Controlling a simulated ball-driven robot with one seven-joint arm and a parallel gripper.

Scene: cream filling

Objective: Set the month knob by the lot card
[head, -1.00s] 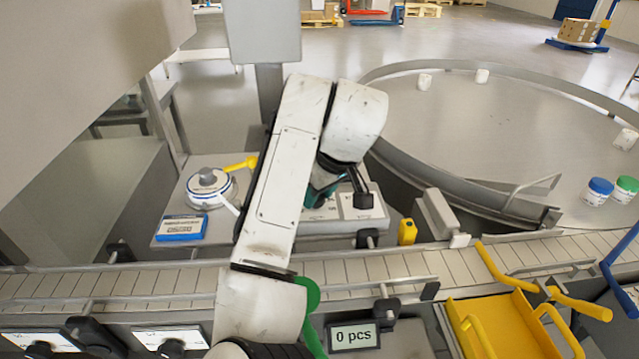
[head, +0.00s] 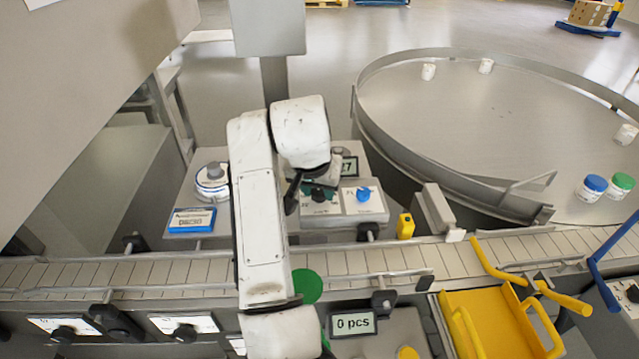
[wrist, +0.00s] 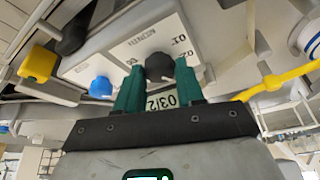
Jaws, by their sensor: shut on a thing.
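My gripper (wrist: 159,85) has green fingers, shut on the black knob (wrist: 158,66) of a white dial plate. The plate has "MONTH" lettering and numbers such as 01 and 02, seen upside down in the wrist view. In the head view my gripper (head: 318,187) is over the left dial of the panel, partly hidden by my arm. The knob's pointer cannot be made out. A display (wrist: 162,101) behind the fingers shows "03/2", partly covered; in the head view only "27" shows on it. The blue-framed lot card (head: 191,219) lies left; its small print is unreadable.
A blue knob (head: 363,194) sits on the dial plate right of my gripper. A white round device (head: 212,182) stands behind the card. A yellow item (head: 405,226) is right of the panel. The conveyor (head: 160,270) runs in front; a round table (head: 480,120) is at right.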

